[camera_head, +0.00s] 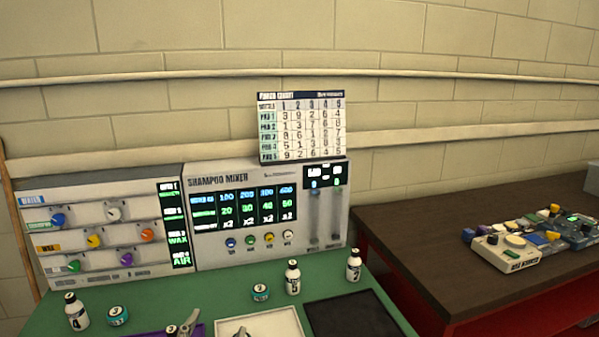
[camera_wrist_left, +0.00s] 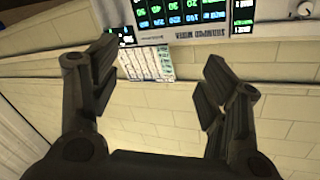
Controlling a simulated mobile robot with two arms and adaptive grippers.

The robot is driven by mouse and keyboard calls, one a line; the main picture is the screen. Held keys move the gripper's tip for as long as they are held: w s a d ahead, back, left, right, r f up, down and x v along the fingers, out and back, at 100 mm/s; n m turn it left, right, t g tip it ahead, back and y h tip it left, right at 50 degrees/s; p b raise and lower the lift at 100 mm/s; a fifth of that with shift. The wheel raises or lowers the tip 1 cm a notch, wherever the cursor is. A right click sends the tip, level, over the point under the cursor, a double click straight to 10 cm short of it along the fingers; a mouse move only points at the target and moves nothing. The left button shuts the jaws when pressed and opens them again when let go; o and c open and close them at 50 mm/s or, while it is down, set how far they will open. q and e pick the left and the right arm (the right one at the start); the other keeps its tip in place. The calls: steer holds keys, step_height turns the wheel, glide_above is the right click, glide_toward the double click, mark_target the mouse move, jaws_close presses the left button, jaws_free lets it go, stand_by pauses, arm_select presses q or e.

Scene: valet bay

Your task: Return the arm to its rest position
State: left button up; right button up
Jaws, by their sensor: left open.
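My left gripper (camera_wrist_left: 158,82) shows in the left wrist view with its two dark fingers spread wide and nothing between them. Beyond the fingers are the wall, the punch chart (camera_wrist_left: 146,63) and the shampoo mixer panel (camera_wrist_left: 180,12), all upside down in that view. The fingers look apart from all of these. In the head view I cannot clearly make out either arm. My right gripper is in neither view.
The shampoo mixer (camera_head: 270,250) and a dial panel (camera_head: 90,240) stand at the back of the green table (camera_head: 220,286). White bottles (camera_head: 293,277), teal jars (camera_head: 118,316), a purple tray (camera_head: 158,334) and a black mat (camera_head: 352,315) occupy its front. A dark bench (camera_head: 420,225) stands right.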

arm_select(q)
steer(key=s+a+f+n+g+y, duration=0.25)
steer(key=s+a+f+g, duration=0.2)
steer(key=f, duration=0.45)
steer(key=s+f+g+h, duration=0.1)
steer(key=s+f+g, duration=0.45)
steer(key=s, duration=0.55)
steer(key=s+f+g+h, duration=0.1)
steer(key=s+f+g, duration=0.3)
steer(key=s+f, duration=0.45)
step_height(320, 180, down, 24)
steer(key=s+g, duration=0.1)
steer(key=s, duration=0.1)
steer(key=s+a+f+g, duration=0.1)
steer(key=s+a+f, duration=0.2)
steer(key=s+f, duration=1.3)
steer(key=shift+s+a+f+g, duration=0.2)
steer(key=shift+s+g, duration=0.1)
steer(key=shift+s, duration=0.35)
